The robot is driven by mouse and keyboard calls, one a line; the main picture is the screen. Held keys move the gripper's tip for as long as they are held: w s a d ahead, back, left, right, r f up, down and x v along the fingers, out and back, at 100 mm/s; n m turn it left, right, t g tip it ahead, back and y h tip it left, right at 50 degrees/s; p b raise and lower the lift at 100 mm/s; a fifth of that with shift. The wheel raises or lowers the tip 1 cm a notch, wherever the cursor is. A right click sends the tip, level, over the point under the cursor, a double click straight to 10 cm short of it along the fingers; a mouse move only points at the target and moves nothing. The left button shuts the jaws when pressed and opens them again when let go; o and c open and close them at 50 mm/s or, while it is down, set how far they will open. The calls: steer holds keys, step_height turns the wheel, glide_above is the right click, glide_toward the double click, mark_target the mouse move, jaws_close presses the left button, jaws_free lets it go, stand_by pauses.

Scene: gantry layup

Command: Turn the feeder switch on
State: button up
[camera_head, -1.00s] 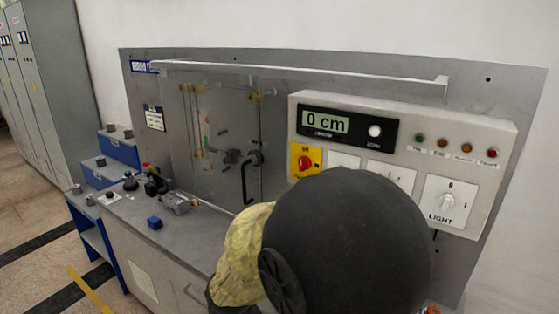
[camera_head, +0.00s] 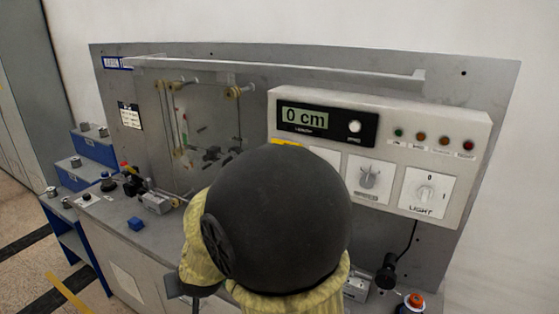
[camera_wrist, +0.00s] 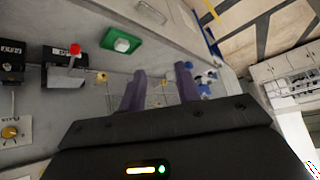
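The grey control panel (camera_head: 462,150) carries a row of rotary switches. A knob on a white plate (camera_head: 369,176) sits in the middle, its label too small to read. To its right is the switch labelled LIGHT (camera_head: 426,192). Another white plate (camera_head: 326,155) and a yellow plate (camera_head: 290,143) are mostly hidden behind my arm. I cannot tell which switch is the feeder's. In the wrist view my gripper (camera_wrist: 160,88) has its two fingers apart, with nothing between them. It points over the bench, and no switch is at its fingertips.
The display (camera_head: 326,118) reads 0 cm, with several indicator lamps to its right. A clear guard (camera_head: 205,125) stands at left. A black device (camera_head: 387,272) and an orange-topped item (camera_head: 414,302) stand at lower right.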

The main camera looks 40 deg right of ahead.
steer(key=w+d+r+m+t+h+p, duration=0.2)
steer(key=w+d+r+m+t+h, duration=0.25)
steer(key=w+d+r+h, duration=0.35)
steer(key=s+d+r+m+g+h+p, duration=0.1)
steer(key=s+d+r+m+g+h, duration=0.4)
steer(key=d+r+h, duration=0.3)
steer(key=shift+s+d+r+m+g, duration=0.25)
steer(key=shift+s+d+m+g, duration=0.15)
steer(key=shift+m, duration=0.25)
steer(key=p+x, duration=0.5)
steer(key=x, duration=1.2)
steer(key=shift+p, duration=0.3)
steer(key=shift+w, duration=0.1)
steer(key=shift+c, duration=0.4)
